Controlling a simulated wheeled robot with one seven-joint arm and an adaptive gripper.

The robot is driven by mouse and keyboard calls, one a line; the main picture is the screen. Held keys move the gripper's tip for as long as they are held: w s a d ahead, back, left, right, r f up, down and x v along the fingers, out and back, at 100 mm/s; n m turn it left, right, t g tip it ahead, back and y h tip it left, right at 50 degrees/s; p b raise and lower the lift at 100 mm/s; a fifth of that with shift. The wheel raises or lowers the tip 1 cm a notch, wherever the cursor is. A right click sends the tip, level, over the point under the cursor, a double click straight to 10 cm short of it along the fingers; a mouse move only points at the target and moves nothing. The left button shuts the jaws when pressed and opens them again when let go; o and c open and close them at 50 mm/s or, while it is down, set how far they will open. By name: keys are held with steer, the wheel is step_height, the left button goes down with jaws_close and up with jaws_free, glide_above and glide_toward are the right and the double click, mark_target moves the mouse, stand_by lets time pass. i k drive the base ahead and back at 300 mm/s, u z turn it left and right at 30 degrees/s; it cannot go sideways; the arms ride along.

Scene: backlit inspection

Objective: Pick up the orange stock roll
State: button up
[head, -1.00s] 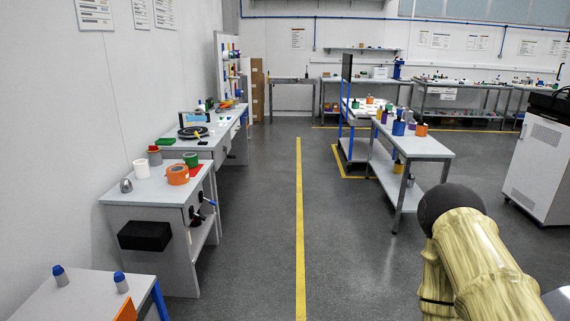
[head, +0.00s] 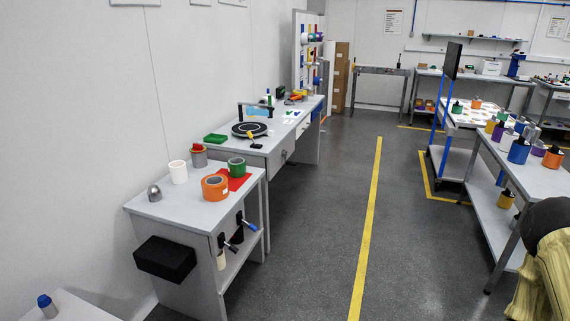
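The orange stock roll (head: 215,187) lies on the grey-topped bench (head: 183,207) at the left, near its front right part. It is a short ring with an open centre and a small white label on its side. A red sheet (head: 240,181) lies beside and partly behind it, with a green roll (head: 237,167) there too. My arm shows at the lower right edge, well apart from the roll. My gripper is outside the view.
A white cylinder (head: 178,172), a grey domed piece (head: 154,193) and a grey container with red on top (head: 198,156) share the bench. A black box (head: 165,259) juts from its front. Open floor with a yellow line (head: 367,235) lies to the right.

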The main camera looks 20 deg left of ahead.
mark_target(215, 187)
steer(key=i, duration=3)
steer(key=u, duration=2.95)
